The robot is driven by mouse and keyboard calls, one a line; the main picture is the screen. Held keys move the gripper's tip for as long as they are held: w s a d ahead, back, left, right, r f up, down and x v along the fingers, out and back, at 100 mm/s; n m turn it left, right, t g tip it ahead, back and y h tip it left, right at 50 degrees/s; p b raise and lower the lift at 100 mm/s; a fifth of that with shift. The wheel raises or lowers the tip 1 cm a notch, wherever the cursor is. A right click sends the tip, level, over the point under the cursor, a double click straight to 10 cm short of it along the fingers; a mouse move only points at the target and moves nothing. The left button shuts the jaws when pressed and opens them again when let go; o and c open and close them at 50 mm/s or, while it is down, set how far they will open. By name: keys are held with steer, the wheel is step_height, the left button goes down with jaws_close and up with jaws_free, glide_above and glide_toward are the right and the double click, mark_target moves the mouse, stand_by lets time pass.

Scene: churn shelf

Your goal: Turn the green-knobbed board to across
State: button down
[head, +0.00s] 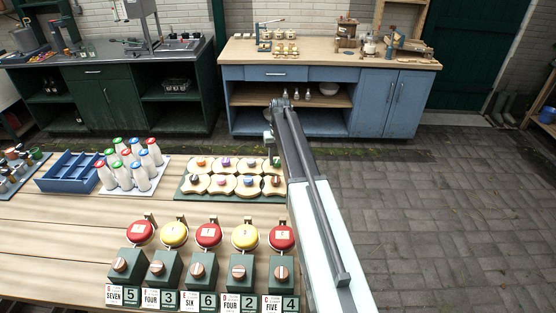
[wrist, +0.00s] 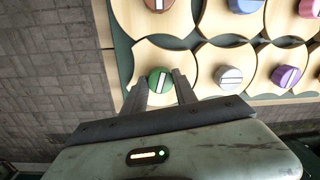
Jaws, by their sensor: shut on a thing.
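The green knob (wrist: 160,80) has a white stripe and sits on a pale wooden board (wrist: 146,52) with curved edges. In the wrist view the stripe runs nearly up and down, leaning slightly right at the top. My gripper (wrist: 161,77) is shut on the green knob, with one dark finger on each side. In the head view my arm reaches to the right end of the board rack (head: 225,198) and partly hides the green-knobbed board there.
Neighbouring boards with a white knob (wrist: 229,77), purple knob (wrist: 286,77) and brown knob (wrist: 158,4) lie close by. Red and yellow bells on green boxes (head: 197,268) line the table's front. White bottles (head: 139,177) and a blue crate (head: 68,185) stand to the left.

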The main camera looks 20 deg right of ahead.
mark_target(278, 161)
steer(key=shift+s+n, duration=0.15)
steer(key=shift+n, duration=1.25)
steer(key=c, duration=1)
jaws_free()
steer(key=shift+o, duration=0.2)
steer(key=shift+r+p, duration=0.45)
steer(key=r+p, duration=0.7)
steer(key=shift+d+r, duration=0.1)
steer(key=shift+d, duration=0.1)
